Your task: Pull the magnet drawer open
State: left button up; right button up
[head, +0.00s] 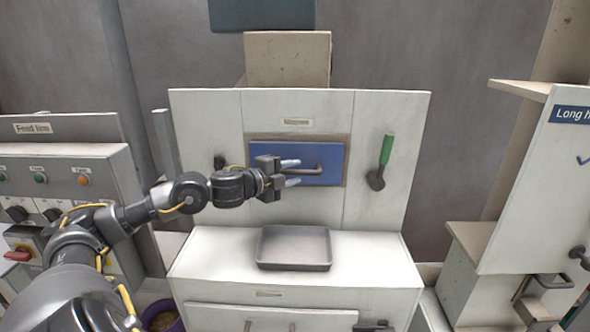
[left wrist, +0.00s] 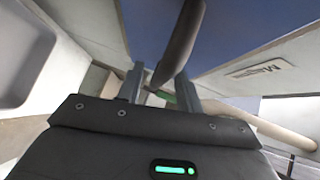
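The magnet drawer has a blue front (head: 335,158) set in the white machine's upright panel, and it looks shut. It also shows in the left wrist view (left wrist: 235,30), beside the label "Magnet" (left wrist: 262,68). Its dark grey bar handle (head: 319,169) runs crosswise on the front. My left gripper (head: 291,172) is in front of the drawer, at the left part of the handle. Its two fingers are apart. In the left wrist view the handle (left wrist: 180,42) reaches between the open fingers (left wrist: 158,88); I cannot tell whether they touch it. My right gripper is out of view.
A grey metal tray (head: 294,248) stands on the white ledge below the drawer. A control cabinet (head: 70,165) stands at the left, and another white cabinet (head: 535,185) at the right.

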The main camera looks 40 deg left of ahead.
pick_arm(q)
jog(key=shift+w+d+f, duration=0.1)
jog(key=shift+w+d, duration=0.15)
jog(key=shift+w, duration=0.3)
jog(key=shift+c, duration=0.2)
grip_shut()
